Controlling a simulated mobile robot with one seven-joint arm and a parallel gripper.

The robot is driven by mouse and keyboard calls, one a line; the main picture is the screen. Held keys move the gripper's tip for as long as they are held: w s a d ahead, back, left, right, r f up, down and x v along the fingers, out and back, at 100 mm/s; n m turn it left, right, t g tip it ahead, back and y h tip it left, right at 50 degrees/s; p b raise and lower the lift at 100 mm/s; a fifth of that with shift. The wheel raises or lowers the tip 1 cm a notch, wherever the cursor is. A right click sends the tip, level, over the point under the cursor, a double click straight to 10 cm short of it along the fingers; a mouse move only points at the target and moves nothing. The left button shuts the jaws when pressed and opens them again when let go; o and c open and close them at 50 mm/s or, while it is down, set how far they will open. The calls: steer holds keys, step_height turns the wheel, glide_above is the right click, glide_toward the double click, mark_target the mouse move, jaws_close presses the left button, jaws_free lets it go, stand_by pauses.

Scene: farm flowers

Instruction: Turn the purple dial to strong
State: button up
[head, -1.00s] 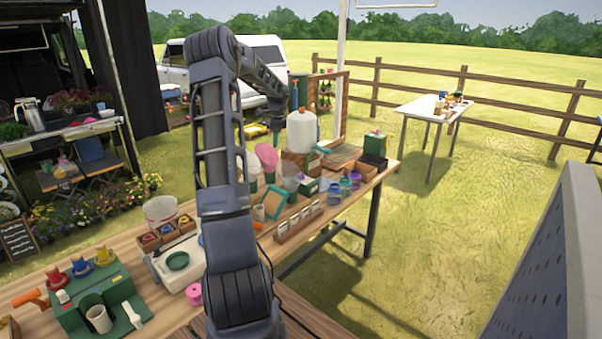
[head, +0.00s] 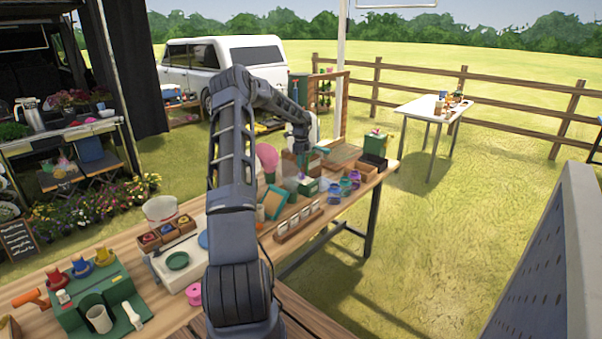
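Several small round pieces with coloured tops stand near the right end of the long wooden table (head: 370,182). One is purple (head: 345,184), with a blue one (head: 333,193) and a green one (head: 355,176) beside it. I cannot tell whether the purple piece is the dial, and no strong marking is legible. My gripper (head: 303,172) points down over the table, left of the purple piece and apart from it, above or near a small green box (head: 308,188). Its fingers are too small to show whether they are open.
A teal frame (head: 276,202) and a wooden rack (head: 298,224) are on the table's near side. A green stand with coloured tops (head: 100,300) is at the left. Open grass lies to the right.

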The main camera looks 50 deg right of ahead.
mark_target(301, 176)
steer(key=shift+f, duration=2.95)
steer(key=c, duration=0.7)
